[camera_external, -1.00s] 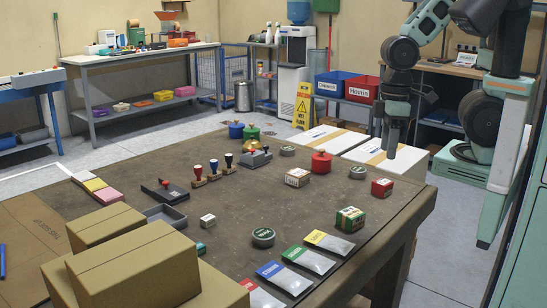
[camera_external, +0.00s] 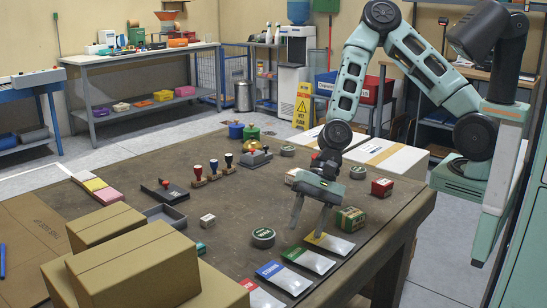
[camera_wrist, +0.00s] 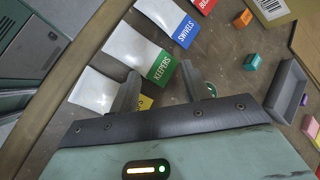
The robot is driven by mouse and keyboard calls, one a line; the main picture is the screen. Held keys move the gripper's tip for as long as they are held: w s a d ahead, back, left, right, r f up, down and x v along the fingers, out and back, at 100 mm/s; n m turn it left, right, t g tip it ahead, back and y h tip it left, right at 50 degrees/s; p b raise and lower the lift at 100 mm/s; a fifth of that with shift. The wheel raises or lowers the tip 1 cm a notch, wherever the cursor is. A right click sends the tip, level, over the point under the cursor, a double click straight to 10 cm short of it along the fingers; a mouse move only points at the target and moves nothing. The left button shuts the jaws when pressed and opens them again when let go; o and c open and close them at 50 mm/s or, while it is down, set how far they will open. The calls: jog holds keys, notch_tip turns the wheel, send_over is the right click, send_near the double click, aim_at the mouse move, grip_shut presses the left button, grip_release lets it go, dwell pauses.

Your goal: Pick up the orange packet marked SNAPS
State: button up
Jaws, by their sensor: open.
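The packet with a yellow-orange label (camera_external: 338,244) lies flat on the table, at the right end of a row of packets. No word on it can be read. In the wrist view its pale body (camera_wrist: 92,90) shows left of one finger, and that finger and the palm hide much of its label. My gripper (camera_external: 307,232) is open and empty, fingers pointing down, just above the table near this packet's label end.
The blue SWIVELS packet (camera_wrist: 170,18) and a red-labelled packet (camera_external: 262,296) continue the row. A green and brown box (camera_external: 350,220) stands close behind the yellow-orange packet. A round tin (camera_external: 263,237) is to the left. Cardboard boxes (camera_external: 150,265) fill the near left.

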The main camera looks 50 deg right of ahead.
jog(key=w+a+m+y, duration=0.2)
jog(key=m, duration=0.1)
jog(key=w+a+m+y, duration=0.1)
jog(key=a+m, duration=0.1)
jog(key=shift+w+f+t+b, duration=0.2)
jog(key=shift+f+t+b, duration=0.1)
jog(key=shift+b, duration=0.1)
jog(key=w+m+y, duration=0.1)
jog(key=m, duration=0.1)
jog(key=w+a+r+m+t+y, duration=0.1)
jog(key=w+m, duration=0.1)
jog(key=w+a+m+t, duration=0.1)
jog(key=w+m, duration=0.1)
jog(key=shift+w+a+r+m+y+b, duration=0.1)
jog(key=shift+a+r+m+y+b, duration=0.2)
jog(key=shift+y+b, duration=0.1)
jog(key=shift+w+a, duration=0.1)
jog(key=shift+a, duration=0.2)
jog(key=x, duration=1.1)
jog(key=shift+w+f+p, duration=0.1)
jog(key=shift+p, duration=0.25)
jog(key=shift+a+f, duration=0.15)
jog(key=shift+a, duration=0.5)
jog(key=x, duration=0.4)
jog(key=shift+a+f+p, duration=0.1)
jog(key=shift+f+p, duration=0.05)
jog(key=shift+p, duration=0.2)
jog(key=shift+s, duration=0.2)
grip_shut()
